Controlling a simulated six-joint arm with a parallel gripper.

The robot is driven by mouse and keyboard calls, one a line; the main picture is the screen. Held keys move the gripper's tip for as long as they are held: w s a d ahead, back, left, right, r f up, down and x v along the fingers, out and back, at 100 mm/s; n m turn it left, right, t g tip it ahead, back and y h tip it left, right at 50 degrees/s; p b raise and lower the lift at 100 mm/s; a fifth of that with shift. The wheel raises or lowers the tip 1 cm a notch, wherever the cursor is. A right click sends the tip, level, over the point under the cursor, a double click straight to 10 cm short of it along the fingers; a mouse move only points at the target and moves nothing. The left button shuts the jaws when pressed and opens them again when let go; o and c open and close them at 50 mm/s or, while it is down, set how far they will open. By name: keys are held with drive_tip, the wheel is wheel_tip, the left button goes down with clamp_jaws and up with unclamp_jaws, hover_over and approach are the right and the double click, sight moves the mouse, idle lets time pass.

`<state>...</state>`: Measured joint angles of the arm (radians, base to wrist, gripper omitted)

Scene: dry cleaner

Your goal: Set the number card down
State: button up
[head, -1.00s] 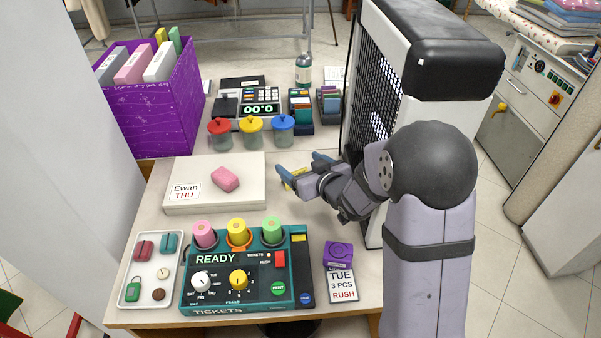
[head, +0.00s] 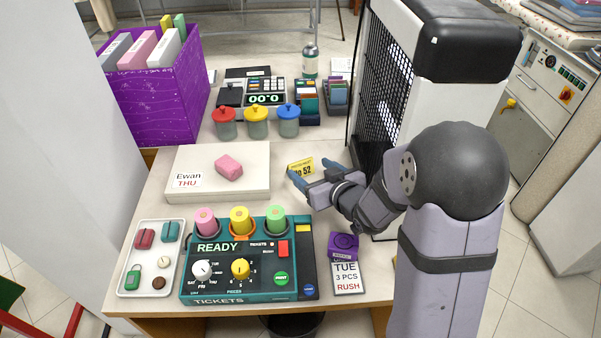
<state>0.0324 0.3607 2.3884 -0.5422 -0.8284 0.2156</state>
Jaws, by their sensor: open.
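A yellow number card (head: 300,166), its print partly readable as "No 52", stands or leans on the table to the right of the white box. My gripper (head: 312,176) is just in front of the card, with its two blue fingers spread apart. One finger overlaps the card's lower part in the picture. I cannot tell whether the fingers touch the card. My arm reaches in from the right.
The white box (head: 205,190) labelled "Ewan THU" bears a pink block (head: 229,167). The ticket machine (head: 250,278) is in front, with a TUE card (head: 346,278) beside it. Lidded jars (head: 257,125) stand behind. A black grille (head: 385,75) rises close on the right.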

sight(300, 162)
drive_tip(key=shift+p+x, duration=0.3)
drive_tip(key=shift+x, duration=3.05)
drive_tip(key=shift+f, duration=0.1)
drive_tip(key=shift+w+a, duration=0.1)
drive_tip(key=shift+p+x, duration=0.45)
drive_tip(key=shift+x, duration=2.05)
drive_tip(key=shift+c, duration=0.6)
drive_tip(key=c, duration=0.8)
